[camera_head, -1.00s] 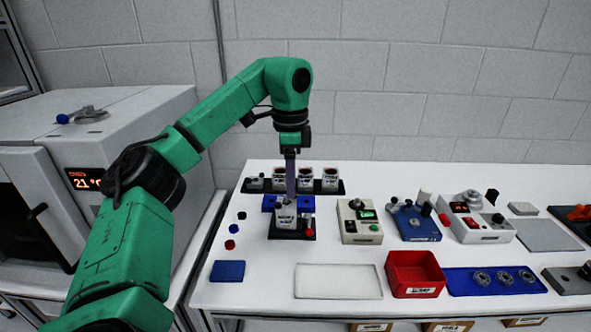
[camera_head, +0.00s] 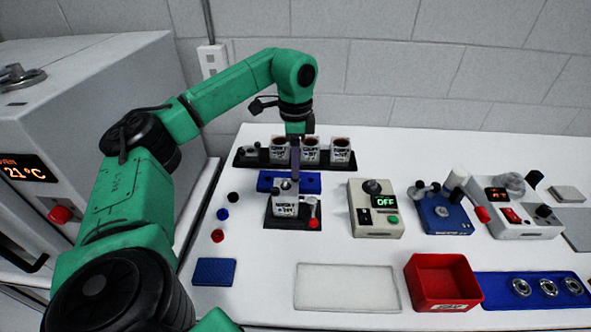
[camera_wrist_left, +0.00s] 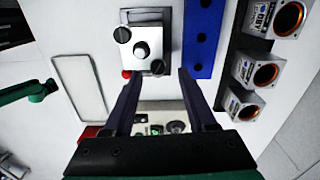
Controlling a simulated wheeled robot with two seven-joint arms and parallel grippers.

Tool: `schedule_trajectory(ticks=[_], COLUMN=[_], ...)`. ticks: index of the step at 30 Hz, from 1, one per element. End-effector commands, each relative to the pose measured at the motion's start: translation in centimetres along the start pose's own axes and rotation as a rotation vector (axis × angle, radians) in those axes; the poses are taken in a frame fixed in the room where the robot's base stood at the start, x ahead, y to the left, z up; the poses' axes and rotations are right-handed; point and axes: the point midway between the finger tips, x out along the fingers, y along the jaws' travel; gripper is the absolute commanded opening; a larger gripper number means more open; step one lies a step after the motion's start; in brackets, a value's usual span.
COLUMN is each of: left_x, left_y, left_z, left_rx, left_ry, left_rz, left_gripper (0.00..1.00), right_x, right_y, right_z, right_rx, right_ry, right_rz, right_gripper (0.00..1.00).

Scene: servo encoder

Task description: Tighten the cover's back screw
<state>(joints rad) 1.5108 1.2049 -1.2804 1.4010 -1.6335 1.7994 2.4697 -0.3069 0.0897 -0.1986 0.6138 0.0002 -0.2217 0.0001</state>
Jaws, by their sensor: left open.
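The servo unit (camera_head: 285,203) stands upright on a black fixture (camera_head: 306,222). In the left wrist view its pale top plate (camera_wrist_left: 146,22) carries a central shaft (camera_wrist_left: 142,50) and two dark round screw heads. The back screw (camera_wrist_left: 158,67) is the one nearer the blue block; the other screw (camera_wrist_left: 122,34) is at the opposite corner. My left gripper (camera_head: 294,178) is over the unit's rear edge, pointing down. Its open, empty fingers (camera_wrist_left: 158,74) lie either side of the back screw in that view; contact cannot be told. My right gripper is out of view.
A blue block (camera_head: 318,182) and a black rack of boxy units (camera_head: 243,159) stand close behind. A control box reading OFF (camera_head: 376,215) is to the right. A white pad (camera_head: 347,287) and red bin (camera_head: 441,283) lie in front. Small coloured caps (camera_head: 222,213) are at the left.

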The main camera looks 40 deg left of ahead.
Motion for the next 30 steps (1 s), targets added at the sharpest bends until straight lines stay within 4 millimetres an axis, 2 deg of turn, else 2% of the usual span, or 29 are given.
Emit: schedule_trajectory(ticks=[3,6,13,14,15,17,18,30], left_x=[1.9,2.8,3.1,3.1,3.0,3.0,3.0,2.9], left_y=[0.0,0.0,0.0,0.0,0.0,0.0,0.0,0.0], left_z=[0.0,0.0,0.0,0.0,0.0,0.0,0.0,-0.1], left_rx=[0.001,0.000,0.000,0.000,0.000,0.001,0.000,0.035], left_ry=[-0.001,0.000,0.002,0.002,0.002,0.002,0.002,0.003], left_rz=[0.001,0.001,-0.001,-0.001,-0.001,-0.001,-0.001,-0.002], left_gripper=[0.57,0.57,0.57,0.53,0.38,0.15,0.00,0.00], right_x=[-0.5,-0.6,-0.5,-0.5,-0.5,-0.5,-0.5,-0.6], right_y=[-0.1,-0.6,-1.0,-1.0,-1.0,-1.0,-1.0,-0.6], right_z=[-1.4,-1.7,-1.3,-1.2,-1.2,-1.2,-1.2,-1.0], right_rx=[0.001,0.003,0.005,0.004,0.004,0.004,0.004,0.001], right_ry=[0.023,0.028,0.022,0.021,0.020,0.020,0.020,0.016], right_rz=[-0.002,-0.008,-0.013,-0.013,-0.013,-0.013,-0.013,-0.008], right_gripper=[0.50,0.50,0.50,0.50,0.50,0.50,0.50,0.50])
